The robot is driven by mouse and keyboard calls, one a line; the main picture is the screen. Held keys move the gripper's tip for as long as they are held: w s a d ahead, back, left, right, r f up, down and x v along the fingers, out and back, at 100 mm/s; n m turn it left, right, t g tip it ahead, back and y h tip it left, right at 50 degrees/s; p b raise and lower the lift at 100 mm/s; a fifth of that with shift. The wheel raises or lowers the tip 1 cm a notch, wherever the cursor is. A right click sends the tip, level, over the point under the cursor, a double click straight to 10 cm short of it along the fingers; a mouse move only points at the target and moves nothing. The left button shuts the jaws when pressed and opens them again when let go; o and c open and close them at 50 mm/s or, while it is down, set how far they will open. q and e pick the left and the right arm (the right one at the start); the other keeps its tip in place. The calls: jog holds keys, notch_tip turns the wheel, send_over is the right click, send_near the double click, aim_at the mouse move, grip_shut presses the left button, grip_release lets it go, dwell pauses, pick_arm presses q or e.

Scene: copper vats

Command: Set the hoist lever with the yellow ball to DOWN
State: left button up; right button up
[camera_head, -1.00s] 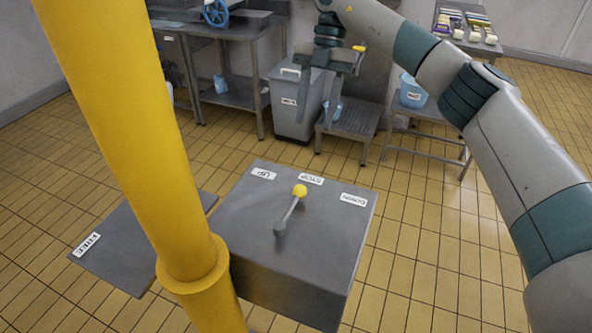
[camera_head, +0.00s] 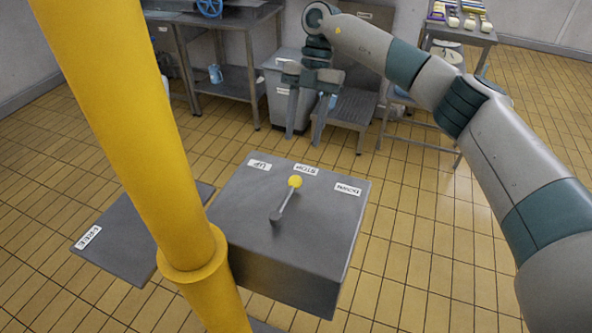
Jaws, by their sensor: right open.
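The hoist lever (camera_head: 286,203) stands on the top of a grey box (camera_head: 320,230), with a yellow ball (camera_head: 295,181) at its end. The ball points toward the STOP label (camera_head: 306,170), the middle one. The UP label (camera_head: 259,165) is to its left and the DOWN label (camera_head: 348,190) to its right. My right gripper (camera_head: 304,142) is open and empty, fingers pointing down. In the picture it is above and beyond the box's far edge, apart from the lever. My left gripper is not in view.
A thick yellow post (camera_head: 130,130) rises at the left, close beside the box. A grey plate labelled FREE (camera_head: 110,245) lies left of it. A bin (camera_head: 284,85), a step stool (camera_head: 350,110) and steel tables (camera_head: 235,85) stand behind. Tiled floor right of the box is clear.

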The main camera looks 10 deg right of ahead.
aim_at(295, 177)
jog(key=p+x, duration=0.3)
jog(key=x, duration=0.6)
jog(key=shift+s+a+f+p, duration=0.1)
jog(key=shift+s+f+p, duration=0.1)
jog(key=shift+f+p, duration=0.15)
jog(key=shift+x, duration=0.85)
grip_shut()
